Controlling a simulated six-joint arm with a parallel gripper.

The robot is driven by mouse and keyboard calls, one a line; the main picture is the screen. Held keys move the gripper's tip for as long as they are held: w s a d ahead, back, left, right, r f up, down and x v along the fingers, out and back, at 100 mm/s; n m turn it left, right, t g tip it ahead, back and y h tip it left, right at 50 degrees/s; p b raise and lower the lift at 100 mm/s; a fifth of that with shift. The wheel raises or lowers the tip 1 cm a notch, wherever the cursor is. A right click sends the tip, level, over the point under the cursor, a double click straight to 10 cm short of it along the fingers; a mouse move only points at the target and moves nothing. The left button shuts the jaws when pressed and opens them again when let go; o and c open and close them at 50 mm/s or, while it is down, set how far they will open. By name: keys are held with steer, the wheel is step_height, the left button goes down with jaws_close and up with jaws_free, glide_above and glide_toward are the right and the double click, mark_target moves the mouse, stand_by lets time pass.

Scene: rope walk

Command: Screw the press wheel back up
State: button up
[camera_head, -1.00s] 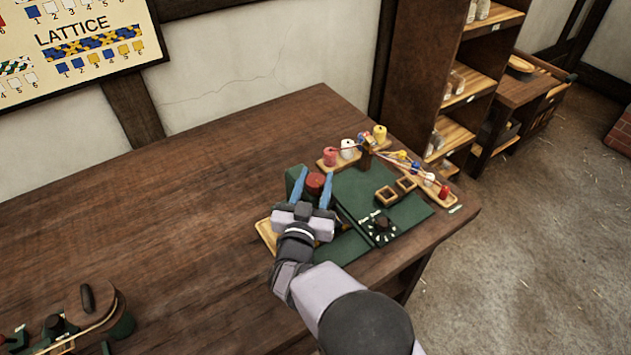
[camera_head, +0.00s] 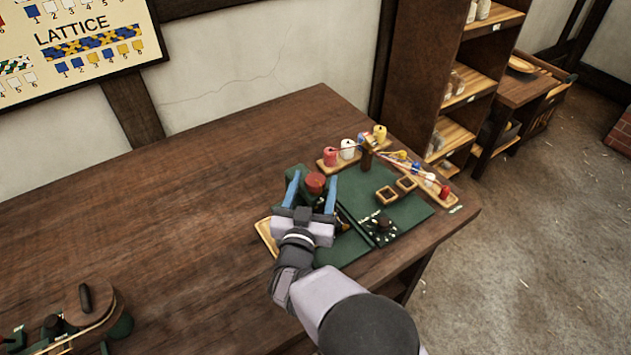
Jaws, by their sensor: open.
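The press wheel is a red round knob (camera_head: 315,181) on top of the dark green press (camera_head: 299,173) near the right part of the bench. My gripper (camera_head: 312,188) is open, with its two blue fingers on either side of the red wheel. The fingers look apart from the wheel, though I cannot tell their exact height against it. My gripper's body hides the lower front of the press.
A wooden tray (camera_head: 264,233) is at left. The bench's left middle is clear.

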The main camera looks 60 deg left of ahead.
mark_target(314, 188)
steer(key=shift+b+v, duration=0.7)
steer(key=shift+v, duration=2.3)
